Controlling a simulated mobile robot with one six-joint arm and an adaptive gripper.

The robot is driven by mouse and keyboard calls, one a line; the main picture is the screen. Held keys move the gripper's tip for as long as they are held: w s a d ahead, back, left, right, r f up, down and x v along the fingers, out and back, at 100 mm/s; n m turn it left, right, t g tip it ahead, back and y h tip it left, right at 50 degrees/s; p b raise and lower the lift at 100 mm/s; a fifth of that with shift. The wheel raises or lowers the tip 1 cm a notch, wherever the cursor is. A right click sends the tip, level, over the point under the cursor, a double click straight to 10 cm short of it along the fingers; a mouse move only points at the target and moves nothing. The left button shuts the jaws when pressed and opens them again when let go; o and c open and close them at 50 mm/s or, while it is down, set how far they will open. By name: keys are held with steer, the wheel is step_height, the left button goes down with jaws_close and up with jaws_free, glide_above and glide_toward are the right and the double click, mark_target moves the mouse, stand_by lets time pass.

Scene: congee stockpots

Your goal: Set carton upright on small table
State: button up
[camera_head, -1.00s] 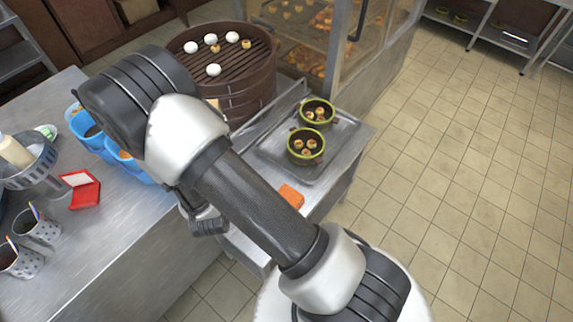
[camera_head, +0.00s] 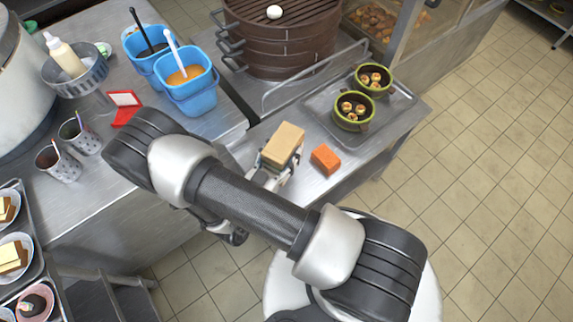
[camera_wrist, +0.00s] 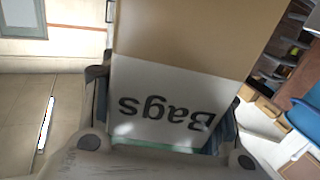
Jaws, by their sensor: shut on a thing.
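The carton is a tan box (camera_head: 284,143) held above the small table. In the wrist view the carton (camera_wrist: 175,95) fills the middle, tan on one part and white on the other, with the upside-down word "Bags". My gripper (camera_head: 273,172) is shut on the carton, with a finger on each side of it; the fingers also show in the wrist view (camera_wrist: 165,140). The small table (camera_head: 347,170) is a metal surface below and around the carton. I cannot tell whether the carton touches it.
An orange block (camera_head: 325,159) lies on the small table just right of the carton. Behind it is a metal tray (camera_head: 321,113) with two green bowls (camera_head: 353,111). A brown steamer (camera_head: 285,50) stands at the back. Blue containers (camera_head: 190,95) stand on the counter at left.

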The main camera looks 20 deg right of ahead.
step_height(320, 180, down, 9)
steer(key=b, duration=0.2)
steer(key=shift+b, duration=0.3)
steer(key=shift+f, duration=0.15)
steer(key=o, duration=1.3)
